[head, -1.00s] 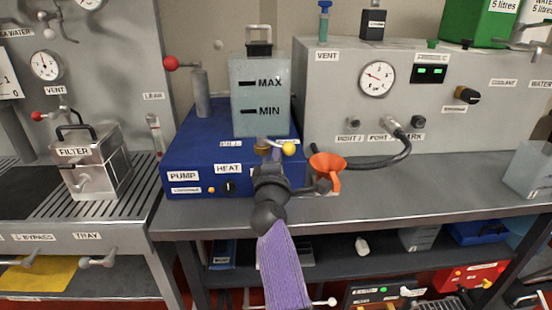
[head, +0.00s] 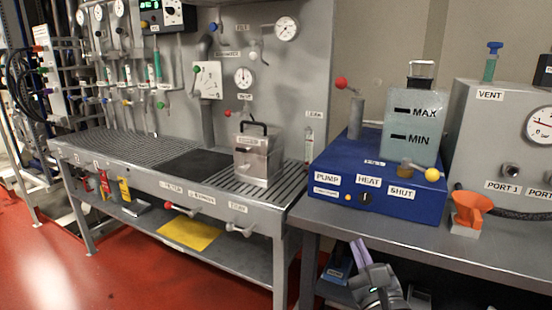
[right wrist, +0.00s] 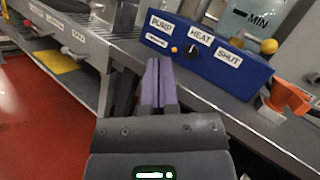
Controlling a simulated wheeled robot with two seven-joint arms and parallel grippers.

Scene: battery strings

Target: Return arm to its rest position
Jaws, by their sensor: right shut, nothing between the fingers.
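My right gripper (head: 359,246) is low at the front edge of the bench in the head view, below the blue pump unit (head: 335,207). Its purple fingers are shut and empty; they also show in the right wrist view (right wrist: 158,66), pointing toward the bench edge. It touches nothing that I can see. Part of my right arm is cut off by the bottom of the head view. My left gripper is in neither view.
The grey bench (head: 420,240) is close to my right gripper. A metal filter box (head: 258,158) sits on the slatted counter at left. Red floor (head: 120,265) is clear at lower left.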

